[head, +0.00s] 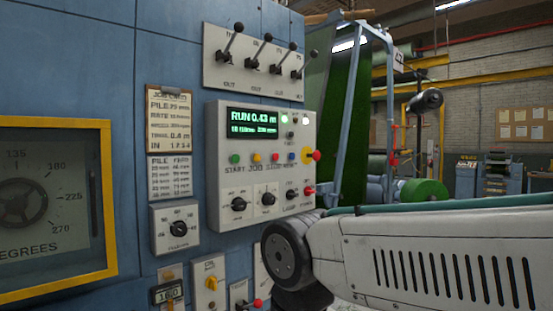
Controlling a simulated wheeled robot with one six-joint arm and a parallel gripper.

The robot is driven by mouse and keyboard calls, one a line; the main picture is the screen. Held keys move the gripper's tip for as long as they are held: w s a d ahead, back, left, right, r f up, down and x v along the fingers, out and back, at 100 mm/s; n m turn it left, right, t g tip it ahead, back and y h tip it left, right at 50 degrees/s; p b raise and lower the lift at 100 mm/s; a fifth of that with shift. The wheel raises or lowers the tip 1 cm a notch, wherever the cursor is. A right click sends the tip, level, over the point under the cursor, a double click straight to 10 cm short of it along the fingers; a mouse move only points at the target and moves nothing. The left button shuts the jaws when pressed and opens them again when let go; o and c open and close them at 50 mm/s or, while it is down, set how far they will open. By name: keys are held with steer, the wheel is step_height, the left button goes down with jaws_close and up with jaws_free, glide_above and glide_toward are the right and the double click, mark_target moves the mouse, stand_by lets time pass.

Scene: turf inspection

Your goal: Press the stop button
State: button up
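A light grey control box (212,185) is mounted on the blue machine front. Its screen (253,122) shows RUN and a reading near 0.43 m. Below the screen is a row of small buttons: green (234,158), yellow (257,157), red (276,156) and blue (291,156). The green is labelled START; the label under the red one is too small to read surely. A larger red mushroom button on a yellow base (313,156) sits at the box's right edge. My arm reaches in from the right, below and in front of the box. My gripper is not in view.
A lever panel (252,85) is above the box; a selector box (175,228) and clipboard (169,118) are at its left. A yellow-framed gauge (108,200) is far left. A blue frame with green turf (350,120) and a turf roll (422,193) stand behind, right.

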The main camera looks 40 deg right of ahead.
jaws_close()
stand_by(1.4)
